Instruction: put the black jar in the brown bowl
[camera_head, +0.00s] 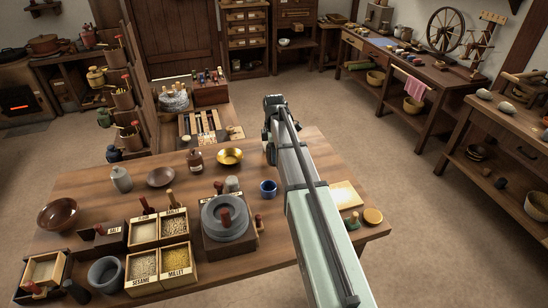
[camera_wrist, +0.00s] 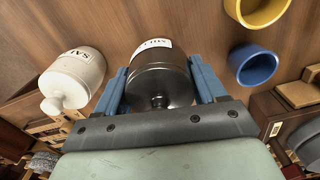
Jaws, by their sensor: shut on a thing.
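My gripper (camera_wrist: 158,68) is shut on the black jar (camera_wrist: 163,86), with one blue finger on each side of it. The jar is dark and glossy, with a white label and a knob towards the wrist camera. I cannot tell whether it touches the table. In the head view my arm hides the jar and most of the gripper. The brown bowl (camera_head: 58,213) stands at the left of the table, apart from the gripper, and looks empty. A smaller brown dish (camera_head: 160,177) stands farther back.
A white jar (camera_wrist: 72,78) stands left of the black jar; a blue cup (camera_wrist: 252,65) and a yellow bowl (camera_wrist: 258,8) are on the right. On the table (camera_head: 95,190), a quern (camera_head: 228,220) and grain boxes (camera_head: 158,248) stand between arm and bowl.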

